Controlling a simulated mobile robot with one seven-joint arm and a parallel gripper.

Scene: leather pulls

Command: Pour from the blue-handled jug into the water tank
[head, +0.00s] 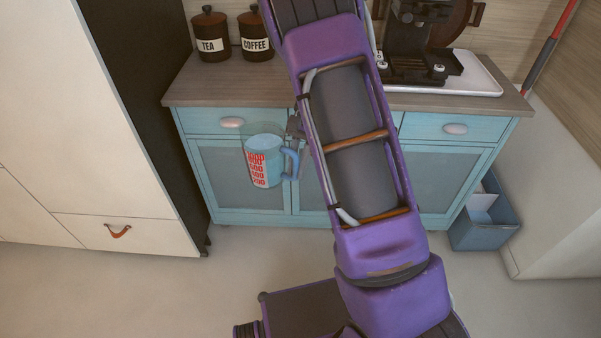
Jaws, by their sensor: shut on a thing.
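The clear jug (265,163) has red measuring marks and a blue handle (289,163) on its right side. Pale blue liquid fills much of it. It is held in the air in front of the blue cabinet and looks close to upright. My gripper (295,150) is shut on the handle; my purple arm partly hides the gripper. A dark coffee machine (405,45) stands on the counter at the back right. I cannot make out the water tank; my arm covers part of the counter left of the machine.
The wooden counter (195,88) tops the blue cabinet (460,158). Tea (210,35) and coffee (256,38) canisters stand at its back left. A white tray (480,78) lies under the machine. A blue bin (485,228) sits on the floor at right. A pale unit (85,120) stands at left.

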